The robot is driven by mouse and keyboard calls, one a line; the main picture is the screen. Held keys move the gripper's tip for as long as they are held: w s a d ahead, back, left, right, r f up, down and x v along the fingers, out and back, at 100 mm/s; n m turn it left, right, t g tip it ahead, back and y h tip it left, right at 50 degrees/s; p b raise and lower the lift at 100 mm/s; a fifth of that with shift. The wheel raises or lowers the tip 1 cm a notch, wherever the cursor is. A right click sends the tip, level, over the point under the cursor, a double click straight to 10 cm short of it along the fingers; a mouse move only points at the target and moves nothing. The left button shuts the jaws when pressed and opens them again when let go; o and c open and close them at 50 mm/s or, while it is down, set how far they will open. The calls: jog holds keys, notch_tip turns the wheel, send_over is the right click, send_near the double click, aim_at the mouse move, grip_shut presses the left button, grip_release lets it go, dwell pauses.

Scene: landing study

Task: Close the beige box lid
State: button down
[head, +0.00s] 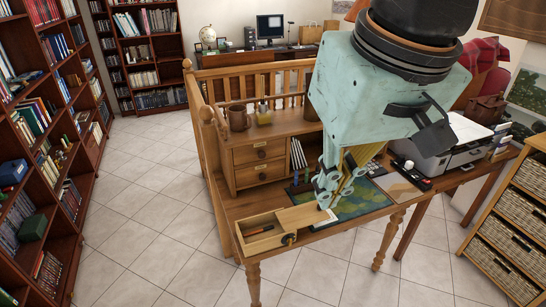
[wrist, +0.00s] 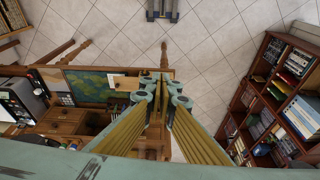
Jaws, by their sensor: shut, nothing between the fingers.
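The beige wooden box (head: 262,241) is at the near left corner of the desk. Its left part is open at the top and shows a brown inside with a small orange-brown stick-like object. A flat pale panel (head: 300,216), seemingly its lid, covers the part to the right. I cannot tell how it is joined to the box. My gripper (head: 325,198) points down at the panel's right end, very close to it; contact is unclear. The wrist view shows the fingertips (wrist: 162,92) together and empty. The box is not clearly visible there, with the fingers in the way.
A small drawer cabinet (head: 262,154) with a mug (head: 239,118) stands behind the box. A green mat (head: 352,202) lies to the right, with a printer (head: 450,143) beyond. A wooden railing (head: 210,150) runs along the left. The tiled floor in front is clear.

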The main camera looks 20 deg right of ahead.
jog(key=w+d+f+m+g, duration=0.1)
jog(key=w+d+f+m, duration=0.15)
jog(key=w+d, duration=0.45)
jog(key=w+d+f+m+g+y, duration=0.1)
jog(key=w+d+f+m, duration=0.15)
jog(key=w, duration=0.95)
jog(key=w+d+f+m+g, duration=0.1)
jog(key=w+d+f+m, duration=0.15)
jog(key=w+d, duration=0.45)
jog(key=w+d+f+m+y, duration=0.1)
jog(key=w+d+f, duration=0.3)
jog(key=f, duration=0.5)
jog(key=w+d+f+m+g+y, duration=0.1)
jog(key=w+d+f+m, duration=0.1)
jog(key=w+d+f, duration=0.3)
jog(key=w+d+f+m+y, duration=0.1)
jog(key=w+d+f, duration=0.3)
jog(key=d+f, duration=0.5)
jog(key=shift+w+f+m+g+p, duration=0.35)
jog(key=shift+f+m, duration=0.5)
jog(key=shift+f, duration=1)
jog(key=shift+s, duration=0.1)
jog(key=shift+a+f, duration=0.1)
jog(key=shift+f, duration=0.1)
